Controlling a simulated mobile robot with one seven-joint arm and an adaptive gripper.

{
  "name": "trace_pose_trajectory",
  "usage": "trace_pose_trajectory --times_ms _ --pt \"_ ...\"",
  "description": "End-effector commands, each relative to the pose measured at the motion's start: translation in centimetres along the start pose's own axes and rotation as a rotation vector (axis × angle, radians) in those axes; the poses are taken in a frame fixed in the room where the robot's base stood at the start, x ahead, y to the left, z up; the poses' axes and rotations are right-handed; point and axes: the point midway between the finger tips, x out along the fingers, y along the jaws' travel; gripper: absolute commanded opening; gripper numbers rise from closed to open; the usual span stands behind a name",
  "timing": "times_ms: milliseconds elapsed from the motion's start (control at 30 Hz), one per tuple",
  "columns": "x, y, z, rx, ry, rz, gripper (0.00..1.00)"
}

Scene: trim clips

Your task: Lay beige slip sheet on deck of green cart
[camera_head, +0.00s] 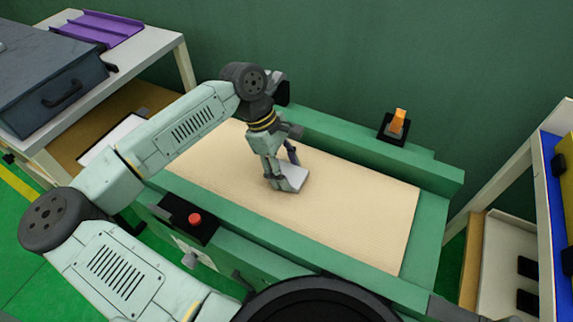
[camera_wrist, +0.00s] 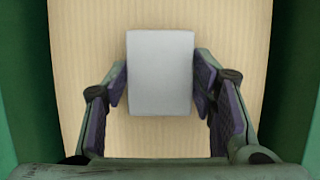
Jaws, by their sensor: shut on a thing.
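The beige slip sheet (camera_head: 350,205) is a wide, flat, finely ribbed panel over the deck of the green cart (camera_head: 428,235), between its long side rails. Whether it touches the deck all over, I cannot tell. A pale grey block (camera_head: 295,180) stands at the middle of the sheet; whether it is fixed to the sheet is not clear. My gripper (camera_head: 284,174) points down and is shut on this block. In the wrist view the block (camera_wrist: 160,72) sits between both finger pads, with beige sheet (camera_wrist: 85,35) around it and green cart sides beyond.
A red button box (camera_head: 193,219) is on the cart's near rail and an orange switch (camera_head: 398,122) on the far rail. A white table (camera_head: 150,50) with a dark case (camera_head: 50,80) and purple tray (camera_head: 102,30) stands left. A white-framed rack (camera_head: 540,165) stands right.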

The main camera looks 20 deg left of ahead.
Motion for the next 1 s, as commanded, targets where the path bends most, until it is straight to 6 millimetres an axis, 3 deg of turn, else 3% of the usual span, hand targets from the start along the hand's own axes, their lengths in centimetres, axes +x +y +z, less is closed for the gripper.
trace_pose_trajectory --times_ms 1000 --pt "0.99 0.02 -0.40 0.000 0.000 0.001 0.16"
